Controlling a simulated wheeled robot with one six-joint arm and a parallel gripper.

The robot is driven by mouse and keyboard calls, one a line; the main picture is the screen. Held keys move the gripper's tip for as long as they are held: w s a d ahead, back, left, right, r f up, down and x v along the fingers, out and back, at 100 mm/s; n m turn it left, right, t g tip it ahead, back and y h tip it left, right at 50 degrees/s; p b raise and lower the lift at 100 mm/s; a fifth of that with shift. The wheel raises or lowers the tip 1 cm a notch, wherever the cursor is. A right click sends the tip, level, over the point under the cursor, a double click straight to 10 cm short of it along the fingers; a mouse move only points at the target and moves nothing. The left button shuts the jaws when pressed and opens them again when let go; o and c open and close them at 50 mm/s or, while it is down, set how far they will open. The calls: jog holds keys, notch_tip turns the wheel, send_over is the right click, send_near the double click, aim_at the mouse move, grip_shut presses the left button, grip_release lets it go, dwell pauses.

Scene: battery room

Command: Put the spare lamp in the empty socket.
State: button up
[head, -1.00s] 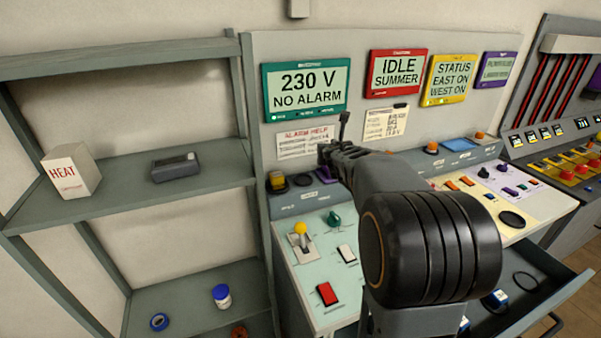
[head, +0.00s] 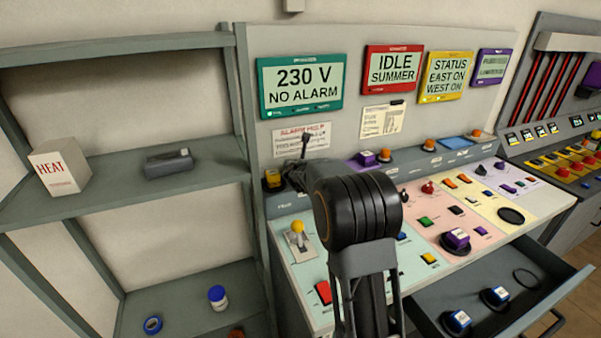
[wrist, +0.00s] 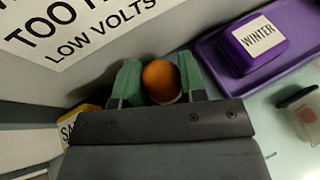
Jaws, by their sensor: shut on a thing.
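In the wrist view my gripper (wrist: 160,74) has its two green fingers on either side of a round orange lamp (wrist: 161,80). The lamp's pale base shows just below it, mostly behind the gripper body. In the head view my gripper is at the console's rear ledge, largely hidden by my own arm. It is between a yellow block (head: 272,180) and a purple block (head: 366,158). Other orange lamps (head: 430,144) (head: 475,132) stand along the ledge to the right. No empty socket can be made out; whether the held lamp touches the ledge cannot be told.
In the wrist view, a purple WINTER block (wrist: 258,42) on a purple tray (wrist: 212,66) is close on the right. A yellow block (wrist: 82,122) is close on the left, and a sign (wrist: 75,28) is behind. An open drawer (head: 425,304) juts out at lower right.

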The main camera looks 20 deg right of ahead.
jog(key=shift+f, duration=0.55)
jog(key=shift+f, duration=0.1)
jog(key=o, duration=0.9)
